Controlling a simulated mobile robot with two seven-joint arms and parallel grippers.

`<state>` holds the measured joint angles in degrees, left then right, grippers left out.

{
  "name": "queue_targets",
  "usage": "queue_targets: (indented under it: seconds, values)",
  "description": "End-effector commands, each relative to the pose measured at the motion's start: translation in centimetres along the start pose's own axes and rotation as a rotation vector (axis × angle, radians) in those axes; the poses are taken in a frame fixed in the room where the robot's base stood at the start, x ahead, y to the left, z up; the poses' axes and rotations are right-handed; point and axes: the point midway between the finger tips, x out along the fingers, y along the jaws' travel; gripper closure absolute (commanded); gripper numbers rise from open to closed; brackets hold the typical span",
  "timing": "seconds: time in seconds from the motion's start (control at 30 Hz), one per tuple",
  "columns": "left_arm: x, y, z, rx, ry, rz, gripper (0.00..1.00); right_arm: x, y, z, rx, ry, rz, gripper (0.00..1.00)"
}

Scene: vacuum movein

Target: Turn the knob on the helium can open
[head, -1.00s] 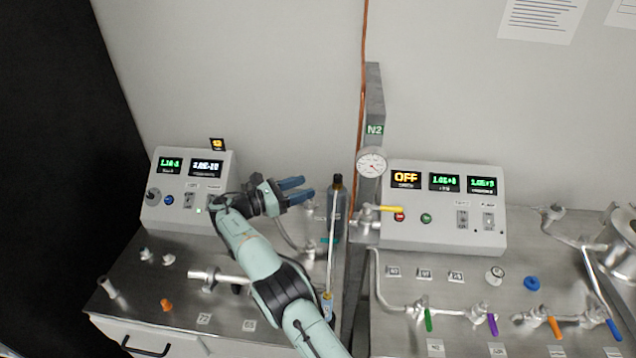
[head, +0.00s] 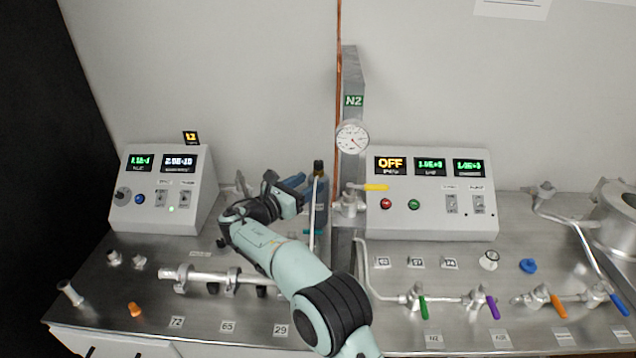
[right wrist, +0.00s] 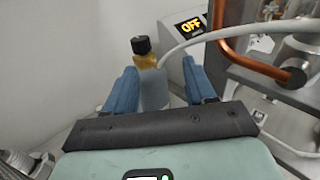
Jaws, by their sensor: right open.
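The helium can appears to be the slim blue-grey bottle (head: 320,212) standing upright at the back of the bench, left of the N2 post. Its black knob (head: 318,167) sits on top; in the right wrist view the knob (right wrist: 141,45) tops a gold neck above the grey can body (right wrist: 153,90). My right gripper (head: 300,184) is beside the can, to its left in the head view. It is open, and in the right wrist view its blue fingers (right wrist: 160,72) appear either side of the can body, below the knob. Contact cannot be told. My left gripper is not in view.
A control box (head: 165,190) stands at the left and another (head: 430,195) at the right. The N2 post (head: 351,80) with a gauge (head: 352,138) and yellow-handled valve (head: 375,187) rises close right of the can. A pipe rail (head: 200,276) lies in front.

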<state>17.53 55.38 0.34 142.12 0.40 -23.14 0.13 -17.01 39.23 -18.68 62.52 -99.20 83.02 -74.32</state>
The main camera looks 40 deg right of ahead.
Motion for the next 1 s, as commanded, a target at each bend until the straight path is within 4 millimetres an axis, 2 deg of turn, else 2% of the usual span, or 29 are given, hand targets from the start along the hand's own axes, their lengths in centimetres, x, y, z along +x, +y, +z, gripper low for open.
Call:
queue_targets:
  seconds: [0.03,0.2,0.4,0.57,0.77,1.0]
  values:
    - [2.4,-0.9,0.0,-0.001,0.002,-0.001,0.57,0.3,-0.9,-0.8,0.007,0.006,0.060,0.45]
    - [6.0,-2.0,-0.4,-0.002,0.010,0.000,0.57,-0.5,-2.4,0.3,0.027,-0.008,0.282,0.45]
    - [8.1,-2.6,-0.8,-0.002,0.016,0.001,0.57,-2.4,-3.7,1.2,0.040,-0.041,0.451,0.45]
    - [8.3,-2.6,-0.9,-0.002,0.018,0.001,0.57,-2.6,-3.8,1.7,0.043,-0.052,0.489,0.45]
    - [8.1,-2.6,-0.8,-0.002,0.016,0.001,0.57,-0.2,-2.7,1.9,0.042,-0.052,0.484,0.45]
    - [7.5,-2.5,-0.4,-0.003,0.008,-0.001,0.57,4.5,-0.2,2.3,0.042,-0.052,0.483,0.45]
